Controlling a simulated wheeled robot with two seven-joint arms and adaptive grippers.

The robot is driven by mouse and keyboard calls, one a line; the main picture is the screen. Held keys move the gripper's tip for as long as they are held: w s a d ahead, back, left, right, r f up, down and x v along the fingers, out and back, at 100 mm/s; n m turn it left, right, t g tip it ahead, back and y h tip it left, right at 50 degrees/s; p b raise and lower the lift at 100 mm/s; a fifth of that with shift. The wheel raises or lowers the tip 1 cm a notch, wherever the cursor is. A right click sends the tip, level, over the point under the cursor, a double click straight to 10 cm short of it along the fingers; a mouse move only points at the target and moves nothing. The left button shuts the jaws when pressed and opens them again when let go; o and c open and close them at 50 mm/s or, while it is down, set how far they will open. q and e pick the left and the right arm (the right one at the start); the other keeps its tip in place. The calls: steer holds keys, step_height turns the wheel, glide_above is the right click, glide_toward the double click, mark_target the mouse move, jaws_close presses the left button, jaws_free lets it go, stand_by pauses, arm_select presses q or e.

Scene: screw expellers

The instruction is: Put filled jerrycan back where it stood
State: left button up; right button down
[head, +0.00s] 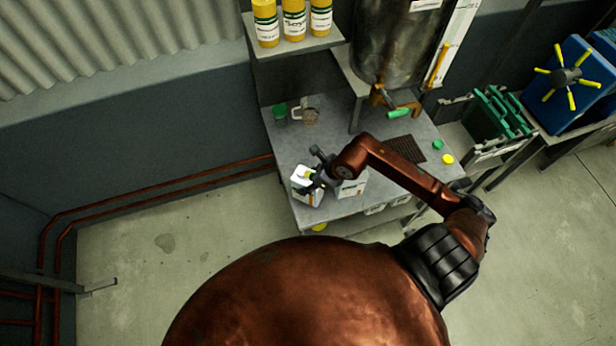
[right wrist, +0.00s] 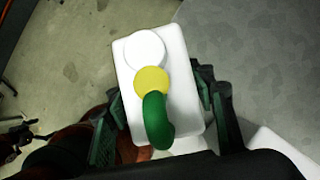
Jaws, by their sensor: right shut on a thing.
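A white jerrycan (head: 306,190) is at the front left corner of the grey bench (head: 290,155). In the right wrist view the jerrycan (right wrist: 180,60) shows from above, with a white round cap, a yellow disc and a curved green handle. My right gripper (head: 317,174) is shut on it, with a finger on either side in the right wrist view (right wrist: 162,110). Whether its base touches the bench top, I cannot tell. A second white jerrycan (head: 351,187) stands just right of it, partly behind my arm. My left gripper is not in view.
A steel tank (head: 395,40) with a tap and green handle (head: 399,113) stands at the back. A dark grate (head: 406,148), green cap (head: 437,144), yellow cap (head: 447,159), green cup (head: 280,113) and jug (head: 306,115) are on the bench. Yellow bottles (head: 294,22) stand on a shelf.

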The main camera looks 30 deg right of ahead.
steer(key=shift+w+f, duration=0.1)
steer(key=shift+f, duration=0.5)
steer(key=c, duration=0.9)
jaws_free()
steer(key=v, duration=1.2)
